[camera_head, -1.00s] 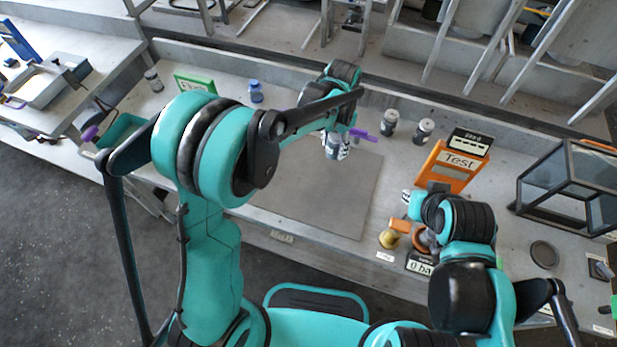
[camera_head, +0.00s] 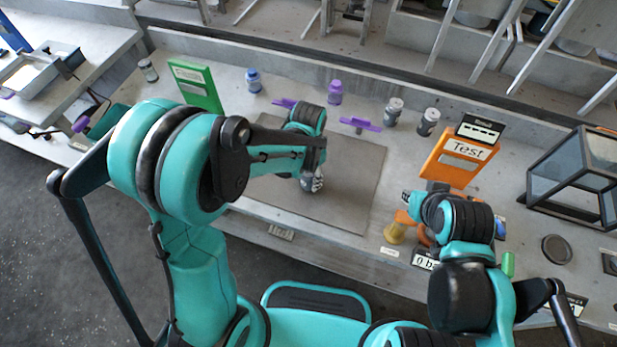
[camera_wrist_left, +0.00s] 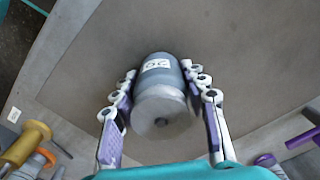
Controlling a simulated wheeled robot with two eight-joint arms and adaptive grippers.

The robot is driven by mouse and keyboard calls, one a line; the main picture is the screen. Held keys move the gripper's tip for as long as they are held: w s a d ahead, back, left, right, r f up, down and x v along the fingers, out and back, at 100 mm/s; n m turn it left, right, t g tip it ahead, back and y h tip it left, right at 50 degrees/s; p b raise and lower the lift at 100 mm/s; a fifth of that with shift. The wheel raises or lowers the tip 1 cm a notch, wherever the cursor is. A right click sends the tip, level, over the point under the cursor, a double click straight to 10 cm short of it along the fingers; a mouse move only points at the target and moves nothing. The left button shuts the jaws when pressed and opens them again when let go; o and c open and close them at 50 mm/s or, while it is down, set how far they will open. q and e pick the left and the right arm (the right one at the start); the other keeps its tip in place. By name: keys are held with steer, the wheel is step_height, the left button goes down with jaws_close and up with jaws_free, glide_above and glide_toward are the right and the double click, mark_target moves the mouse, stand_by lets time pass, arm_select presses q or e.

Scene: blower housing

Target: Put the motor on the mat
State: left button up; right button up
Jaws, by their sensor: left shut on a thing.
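The motor (camera_wrist_left: 158,85) is a grey cylinder with a white label. It sits between the two fingers of my left gripper (camera_wrist_left: 163,112), which is shut on it. The mat (camera_head: 352,190) is a flat grey-brown sheet on the bench and fills most of the left wrist view (camera_wrist_left: 255,60). My left gripper (camera_head: 312,184) is over the middle of the mat in the head view, where the arm hides the motor. I cannot tell whether the motor touches the mat. My right gripper (camera_head: 408,200) is right of the mat, its fingers too small to read.
A purple clamp-like part (camera_head: 360,124) lies at the mat's back edge. Behind it stand a purple bottle (camera_head: 335,92), a blue bottle (camera_head: 253,80) and two grey jars (camera_head: 394,111). An orange Test stand (camera_head: 455,160) and a yellow-orange part (camera_head: 395,234) are to the right.

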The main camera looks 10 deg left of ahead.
arm_select(q)
steer(key=shift+r, duration=0.1)
arm_select(e)
steer(key=shift+r, duration=0.1)
arm_select(q)
steer(key=o, duration=1.5)
steer(key=shift+c, duration=0.2)
